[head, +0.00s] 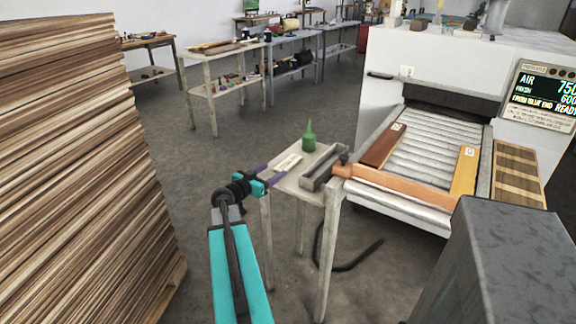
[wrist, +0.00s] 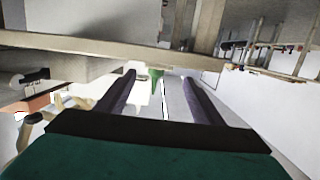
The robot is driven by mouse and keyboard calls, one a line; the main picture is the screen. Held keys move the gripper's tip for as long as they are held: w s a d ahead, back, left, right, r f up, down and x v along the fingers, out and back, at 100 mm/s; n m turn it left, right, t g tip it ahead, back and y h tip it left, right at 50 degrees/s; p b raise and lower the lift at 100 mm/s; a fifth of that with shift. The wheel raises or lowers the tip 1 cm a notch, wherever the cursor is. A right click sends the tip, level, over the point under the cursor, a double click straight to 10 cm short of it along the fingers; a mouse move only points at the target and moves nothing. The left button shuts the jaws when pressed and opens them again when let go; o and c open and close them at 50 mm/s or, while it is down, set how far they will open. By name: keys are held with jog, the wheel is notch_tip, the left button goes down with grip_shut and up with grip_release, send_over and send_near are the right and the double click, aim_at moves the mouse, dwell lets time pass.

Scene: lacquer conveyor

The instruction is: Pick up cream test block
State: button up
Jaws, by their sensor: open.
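The cream test block (head: 288,164) is a short pale bar lying on the small side table (head: 306,184), near its left edge. My gripper (head: 270,175), teal with dark purple fingers, is open at the table's left edge, its fingertips just left of the block. In the wrist view my two fingers (wrist: 166,84) stand apart. A pale strip (wrist: 174,98) shows between them; I cannot tell for sure whether it is the block. No block is held.
A green bottle (head: 309,137) stands behind the block, and a grey trough (head: 322,168) lies to its right. The conveyor (head: 432,143) with coloured boards is further right. A tall wood stack (head: 80,150) stands on the left.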

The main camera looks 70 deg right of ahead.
aim_at(287, 163)
jog(key=shift+x, duration=2.15)
jog(key=shift+d, duration=0.1)
jog(key=shift+s+x, duration=0.2)
jog(key=shift+x, duration=2.3)
jog(key=shift+c, duration=0.2)
jog(key=c, duration=1.1)
